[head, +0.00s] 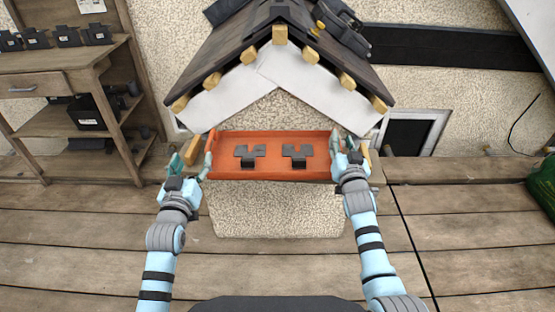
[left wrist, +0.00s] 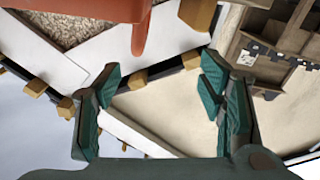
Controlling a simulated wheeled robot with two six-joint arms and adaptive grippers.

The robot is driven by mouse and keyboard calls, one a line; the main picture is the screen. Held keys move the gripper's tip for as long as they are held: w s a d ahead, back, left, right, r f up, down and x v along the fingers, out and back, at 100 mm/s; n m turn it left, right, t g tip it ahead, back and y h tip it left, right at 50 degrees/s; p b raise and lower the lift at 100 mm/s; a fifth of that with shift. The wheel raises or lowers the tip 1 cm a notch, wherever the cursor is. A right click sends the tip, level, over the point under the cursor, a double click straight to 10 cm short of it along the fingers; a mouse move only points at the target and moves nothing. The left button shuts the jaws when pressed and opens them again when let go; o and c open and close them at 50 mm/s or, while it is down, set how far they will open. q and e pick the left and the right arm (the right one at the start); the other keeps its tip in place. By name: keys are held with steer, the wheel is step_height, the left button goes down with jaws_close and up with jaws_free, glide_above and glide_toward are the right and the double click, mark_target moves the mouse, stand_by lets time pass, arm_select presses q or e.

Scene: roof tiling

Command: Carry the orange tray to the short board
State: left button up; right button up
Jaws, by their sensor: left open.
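The orange tray (head: 222,165) sits level in front of the small gabled model, with two dark grey notched pieces (head: 250,154) (head: 297,154) in it. My left gripper (head: 193,155) is open beside the tray's left end. In the left wrist view its spread fingers (left wrist: 160,78) have nothing clearly between them, and a corner of the tray (left wrist: 140,25) shows at the top. My right gripper (head: 345,147) is at the tray's right end; whether its fingers close on the rim cannot be made out. I cannot tell which piece is the short board.
The model roof (head: 230,50) with white boards and wooden rafter ends rises right behind the tray. A wooden shelf unit (head: 75,65) with dark pieces stands at the left. The plank floor (head: 470,245) in front is mostly clear.

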steer(key=o, duration=0.8)
step_height(320, 180, up, 10)
stand_by(0.3)
